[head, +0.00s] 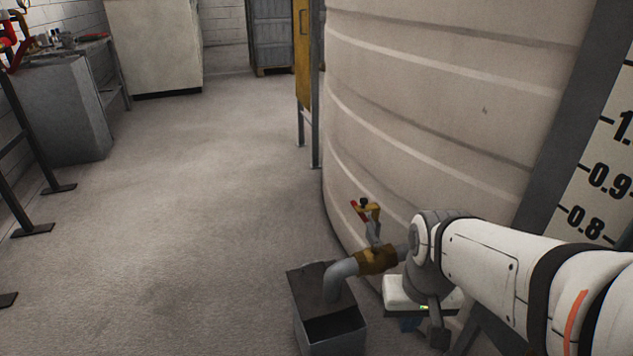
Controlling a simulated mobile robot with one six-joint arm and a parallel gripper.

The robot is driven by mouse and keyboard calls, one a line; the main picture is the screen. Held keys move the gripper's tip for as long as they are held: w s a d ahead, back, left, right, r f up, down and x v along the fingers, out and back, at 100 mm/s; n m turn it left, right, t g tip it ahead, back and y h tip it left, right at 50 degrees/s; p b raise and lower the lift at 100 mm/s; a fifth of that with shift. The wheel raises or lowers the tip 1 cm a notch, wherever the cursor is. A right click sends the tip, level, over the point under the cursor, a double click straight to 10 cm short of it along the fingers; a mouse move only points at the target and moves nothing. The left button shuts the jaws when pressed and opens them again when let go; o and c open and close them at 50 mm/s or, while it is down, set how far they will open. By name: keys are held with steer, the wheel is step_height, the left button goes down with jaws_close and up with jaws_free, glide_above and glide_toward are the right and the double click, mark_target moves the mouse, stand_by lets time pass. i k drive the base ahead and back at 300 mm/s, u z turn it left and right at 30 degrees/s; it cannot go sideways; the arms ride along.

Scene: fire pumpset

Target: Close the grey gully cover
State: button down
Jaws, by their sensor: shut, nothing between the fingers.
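The grey gully (331,337) is a box on the floor at the bottom middle of the head view. A flat grey plate (309,284) lies over its back part, and a grey outlet pipe (343,277) bends down onto it. The front part is open and dark inside. I cannot tell whether this plate is the cover or a fixed top. My gripper (437,337) points down at the end of my arm, to the right of the gully and apart from it. It looks shut and empty, though its fingertips are small and dark.
A brass valve (375,261) with a red and yellow handle (365,210) joins the pipe to the large beige tank (440,110). A white box-like thing (402,288) shows beside my gripper. Open floor (190,220) lies to the left; a grey cabinet (62,110) stands far left.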

mark_target(306, 282)
steer(key=u, duration=0.05)
steer(key=i, duration=0.95)
steer(key=u, duration=0.6)
